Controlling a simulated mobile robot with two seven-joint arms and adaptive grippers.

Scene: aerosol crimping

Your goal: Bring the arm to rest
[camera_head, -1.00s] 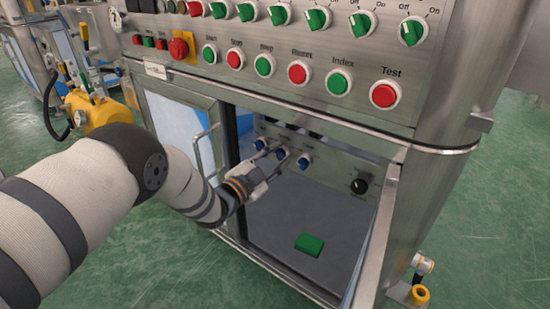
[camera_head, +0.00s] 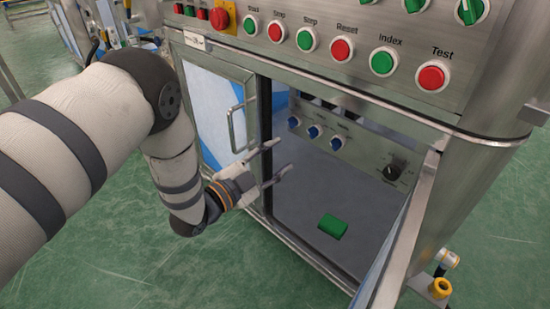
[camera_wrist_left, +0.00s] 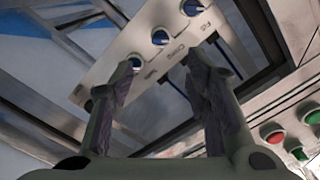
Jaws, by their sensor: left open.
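My left arm comes in from the left in the head view. Its gripper (camera_head: 277,162) is open and empty, in front of the cabinet opening beside the closed left door's handle. In the left wrist view the two fingers (camera_wrist_left: 158,85) are apart with nothing between them, pointing toward a panel (camera_wrist_left: 125,65) with several blue knobs. In the head view these blue knobs (camera_head: 314,131) sit on a panel inside the cabinet, apart from the fingertips. My right gripper is not in view.
The steel cabinet's right door (camera_head: 408,232) stands open. A green block (camera_head: 332,225) lies on the cabinet floor. A handle (camera_head: 238,126) sticks out of the left door. Push buttons (camera_head: 342,49) line the upper front. Green floor (camera_head: 180,270) lies free in front.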

